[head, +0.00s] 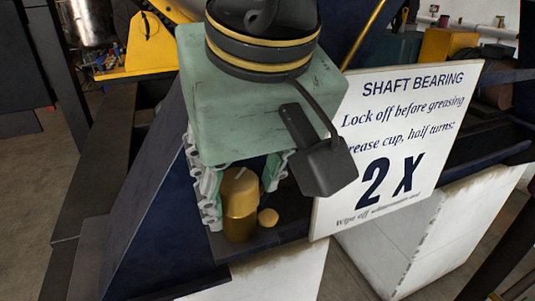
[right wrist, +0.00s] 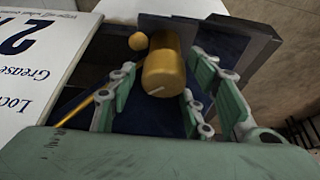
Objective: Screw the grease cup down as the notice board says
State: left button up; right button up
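The brass-coloured grease cup (head: 239,205) stands upright on a dark blue ledge, with a pale line mark on its top. It also shows in the right wrist view (right wrist: 165,66). My green right gripper (head: 241,190) is above it, pointing down, with its fingers on both sides of the cup. In the right wrist view the fingers (right wrist: 162,82) are open, with gaps showing beside the cup. The white notice board (head: 395,145) reads "SHAFT BEARING, Lock off before greasing, Grease cup, half turns: 2 X"; its bottom line is too small to read fully. My left gripper is not in view.
A small brass-coloured knob (head: 268,217) sits close beside the cup, also in the right wrist view (right wrist: 138,41). The notice board stands close to the right of my gripper. White blocks (head: 435,225) stand below. Grey floor is open at the left.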

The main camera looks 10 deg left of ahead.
jog(key=shift+o, duration=0.2)
jog(key=v, duration=1.2)
jog(key=shift+w, duration=0.1)
